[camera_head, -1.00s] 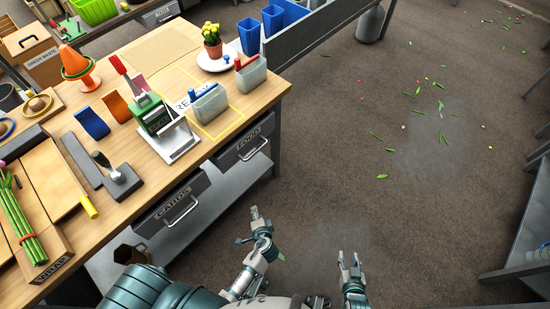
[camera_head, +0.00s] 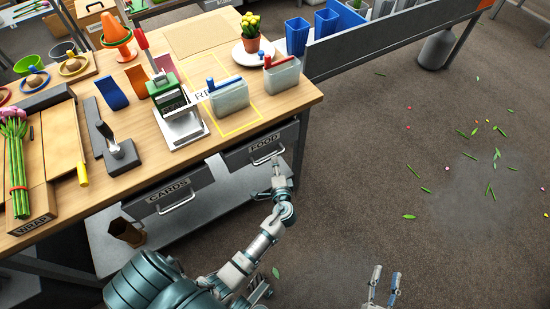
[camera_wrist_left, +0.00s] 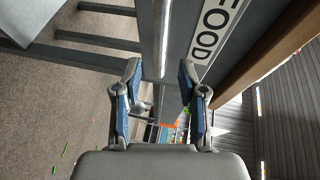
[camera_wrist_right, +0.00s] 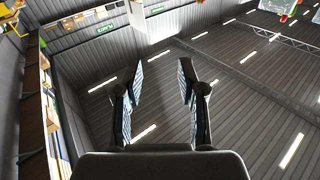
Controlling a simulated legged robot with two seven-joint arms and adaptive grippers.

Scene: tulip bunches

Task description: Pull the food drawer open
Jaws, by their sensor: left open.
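The food drawer (camera_head: 260,146) is a dark grey front labelled FOOD, under the table's right end, with a pale bar handle (camera_head: 268,157). It looks shut. My left gripper (camera_head: 277,166) is at the handle in the head view. In the left wrist view my left gripper (camera_wrist_left: 160,72) is open, its fingertips on either side of the handle bar (camera_wrist_left: 158,40), with the FOOD label (camera_wrist_left: 212,32) just beyond. I cannot tell whether the fingers touch the bar. My right gripper (camera_head: 384,284) is open and empty over the floor; its fingers also show in the right wrist view (camera_wrist_right: 160,75).
The cards drawer (camera_head: 168,192) is left of the food drawer, over a grey lower shelf (camera_head: 100,226). The wooden table (camera_head: 150,125) above carries a green press, bins and a potted plant. The floor (camera_head: 360,180) to the right is open, with scattered leaves.

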